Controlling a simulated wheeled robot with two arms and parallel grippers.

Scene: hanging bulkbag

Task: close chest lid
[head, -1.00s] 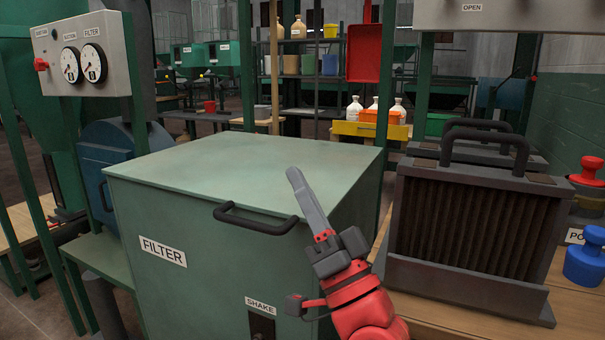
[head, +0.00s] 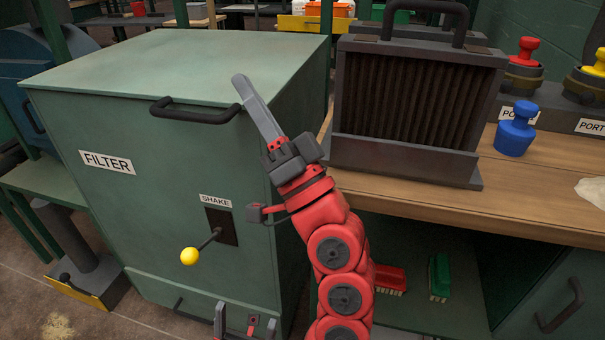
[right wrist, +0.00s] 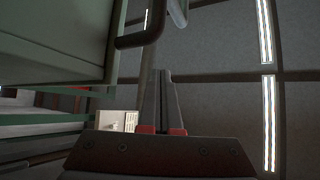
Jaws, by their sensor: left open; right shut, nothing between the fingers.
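The green chest labelled FILTER (head: 106,161) stands at left in the head view. Its lid (head: 190,65) lies flat on top, with no gap that I can see. A black bar handle (head: 195,113) sits at the front top edge; it also shows in the right wrist view (right wrist: 140,35). My right gripper (head: 243,84) is shut and empty, its tip pointing up by the handle's right end; contact is unclear. Its fingers show together in the right wrist view (right wrist: 164,76). My left gripper (head: 245,322) is open, low before the chest, mostly cut off by the frame.
A yellow-knobbed SHAKE lever (head: 190,256) juts from the chest's front. To the right, a wooden bench (head: 410,200) holds a dark pleated filter (head: 412,95) and a blue knob-topped piece (head: 515,130). Red and green brushes (head: 439,277) lie below the bench.

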